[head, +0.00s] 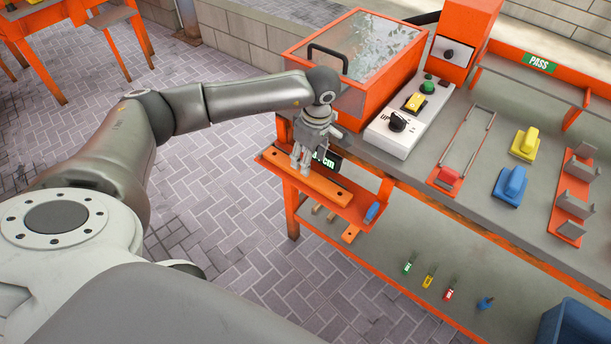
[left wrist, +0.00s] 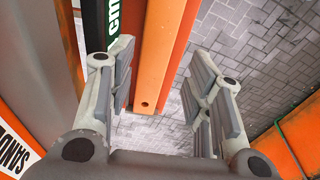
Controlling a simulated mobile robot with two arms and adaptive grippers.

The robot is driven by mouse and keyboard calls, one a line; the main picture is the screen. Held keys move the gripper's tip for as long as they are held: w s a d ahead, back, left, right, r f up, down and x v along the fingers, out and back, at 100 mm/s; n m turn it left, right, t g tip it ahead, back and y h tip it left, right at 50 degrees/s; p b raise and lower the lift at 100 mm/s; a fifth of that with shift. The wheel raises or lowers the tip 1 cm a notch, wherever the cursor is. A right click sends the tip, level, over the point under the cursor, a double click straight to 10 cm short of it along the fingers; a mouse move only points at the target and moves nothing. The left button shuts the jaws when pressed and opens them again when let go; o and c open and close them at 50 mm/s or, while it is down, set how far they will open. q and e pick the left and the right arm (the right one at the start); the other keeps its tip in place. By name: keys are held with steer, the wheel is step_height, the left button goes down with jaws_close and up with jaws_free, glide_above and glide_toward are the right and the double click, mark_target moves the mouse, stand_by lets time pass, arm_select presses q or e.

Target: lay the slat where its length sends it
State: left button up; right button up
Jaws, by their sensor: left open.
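The orange slat (head: 325,189) lies on a red-orange measuring tray (head: 361,213) at the bench's left end. My left gripper (head: 301,164) is open and points down over the slat's left part. In the left wrist view the slat (left wrist: 158,55) runs between the two spread fingers, with a small hole near its end. I cannot tell how far above the slat the fingertips are. My right gripper is not in view.
A glass-topped orange box (head: 355,50) and a white control panel (head: 410,118) stand close behind. A green PASS sign (head: 539,63) hangs at the back right. Clamps and an orange rack (head: 572,200) occupy the grey bench. A blue bin (head: 580,328) is at the lower right.

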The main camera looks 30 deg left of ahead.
arm_select(q)
steer(key=f+b, duration=0.1)
steer(key=f, duration=0.1)
steer(key=f+b, duration=0.1)
steer(key=f, duration=0.1)
steer(key=a+f+b, duration=0.1)
steer(key=f, duration=0.1)
steer(key=shift+w+f+b, duration=0.25)
steer(key=shift+f+b, duration=0.1)
steer(key=shift+c, duration=0.2)
steer(key=shift+r, duration=0.1)
steer(key=c, duration=0.9)
steer(key=shift+o, duration=0.2)
